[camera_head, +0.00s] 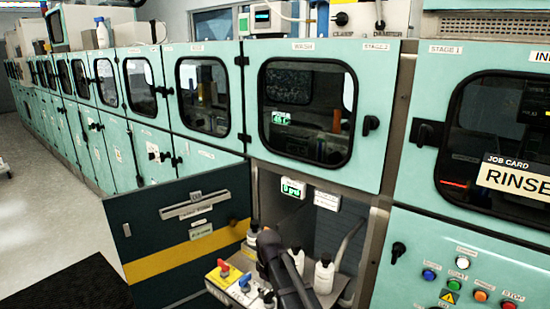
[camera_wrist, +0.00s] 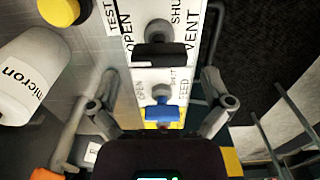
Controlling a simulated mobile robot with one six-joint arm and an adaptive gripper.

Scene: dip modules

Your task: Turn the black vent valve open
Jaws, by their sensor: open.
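The black vent valve (camera_wrist: 165,54) shows in the wrist view on a white panel strip (camera_wrist: 142,18) lettered VENT, OPEN and SHUT. Its dark handle lies crosswise over the strip. A blue valve (camera_wrist: 163,112), lettered FEED, is nearer to me on the strip. My gripper (camera_wrist: 162,103) is open and empty, its fingers on either side of the strip around the blue valve. The black valve lies ahead of the fingers, apart from them. In the head view my dark arm reaches into the open lower bay, beside the blue valve (camera_head: 245,281) and a red valve (camera_head: 223,266).
A white bottle (camera_wrist: 27,75) is at the left of the wrist view, with a yellow cap (camera_wrist: 60,11) close by. In the head view a white bottle (camera_head: 324,274) stands right of my arm. An open dark door panel (camera_head: 150,235) bounds the bay on the left.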

